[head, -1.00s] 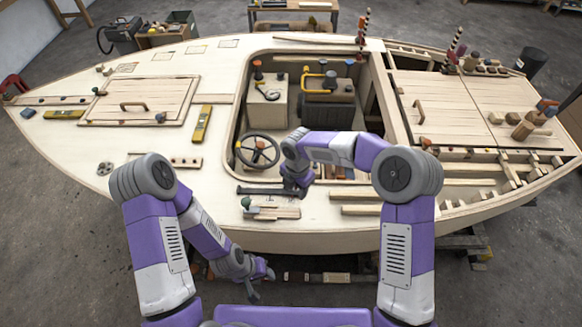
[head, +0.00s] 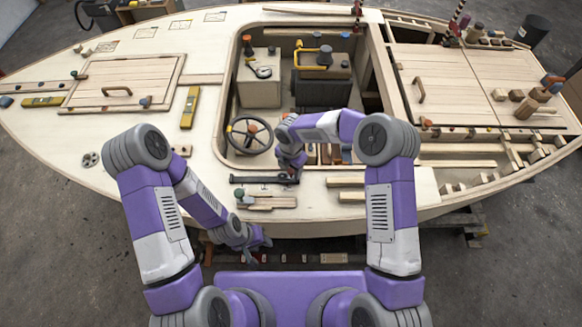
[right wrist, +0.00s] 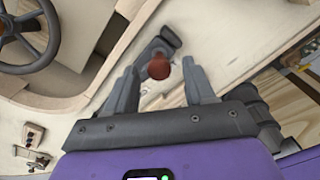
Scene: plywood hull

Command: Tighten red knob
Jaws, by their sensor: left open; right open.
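The red knob (right wrist: 158,69) is round and dark red. In the right wrist view it sits between the two fingers of my right gripper (right wrist: 160,78), which are open with space on both sides. It is beside a dark metal bar (right wrist: 165,40). In the head view the dark bar (head: 252,179) lies along the near deck edge, with my right gripper (head: 292,172) pointing down at its right end. My gripper mostly hides the knob there. My left gripper (head: 254,250) is open and empty, low beside the hull's near side.
A steering wheel (head: 249,134) stands in the cockpit behind the bar. Small wood blocks with a green knob (head: 240,194) lie just in front of the bar. Wood strips (head: 346,182) lie to the right.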

